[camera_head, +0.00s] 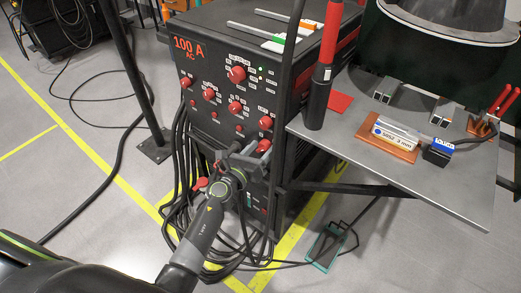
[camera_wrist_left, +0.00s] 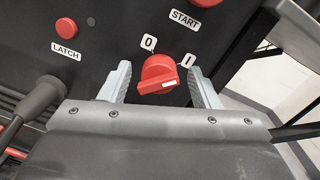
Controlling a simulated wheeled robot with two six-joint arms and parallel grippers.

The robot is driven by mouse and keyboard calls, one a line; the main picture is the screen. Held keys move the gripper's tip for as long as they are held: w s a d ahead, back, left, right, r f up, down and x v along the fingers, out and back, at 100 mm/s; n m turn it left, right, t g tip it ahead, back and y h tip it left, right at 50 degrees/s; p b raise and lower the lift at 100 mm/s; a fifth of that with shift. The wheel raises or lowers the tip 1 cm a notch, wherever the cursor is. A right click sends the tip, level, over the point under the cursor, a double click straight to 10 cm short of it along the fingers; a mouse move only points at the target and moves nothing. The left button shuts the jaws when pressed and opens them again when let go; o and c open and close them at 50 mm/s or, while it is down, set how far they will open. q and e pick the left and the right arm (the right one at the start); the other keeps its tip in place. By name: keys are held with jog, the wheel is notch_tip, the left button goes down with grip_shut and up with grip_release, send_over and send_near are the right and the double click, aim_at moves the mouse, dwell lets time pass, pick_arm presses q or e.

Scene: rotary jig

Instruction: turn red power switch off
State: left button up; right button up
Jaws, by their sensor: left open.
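The red power switch (camera_wrist_left: 159,72) is a round knob with a raised handle, on the dark front panel between a "0" label at its top and an "I" label at its upper right. The white mark on its handle lies toward the right, on the "I" side. My left gripper (camera_wrist_left: 160,82) is open, with one grey finger on each side of the knob and visible gaps to it. In the head view my left gripper (camera_head: 257,150) is at the lower right of the machine's front, partly covering the switch there. My right gripper is not in view.
The welding machine (camera_head: 205,120) has several other red knobs. A red START button (camera_wrist_left: 207,2) and LATCH button (camera_wrist_left: 67,27) are above the switch. A black cable plug (camera_wrist_left: 38,98) is at the left. A metal side table (camera_head: 455,190) stands to the right.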

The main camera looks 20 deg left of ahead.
pick_arm(q)
jog(key=c, duration=0.9)
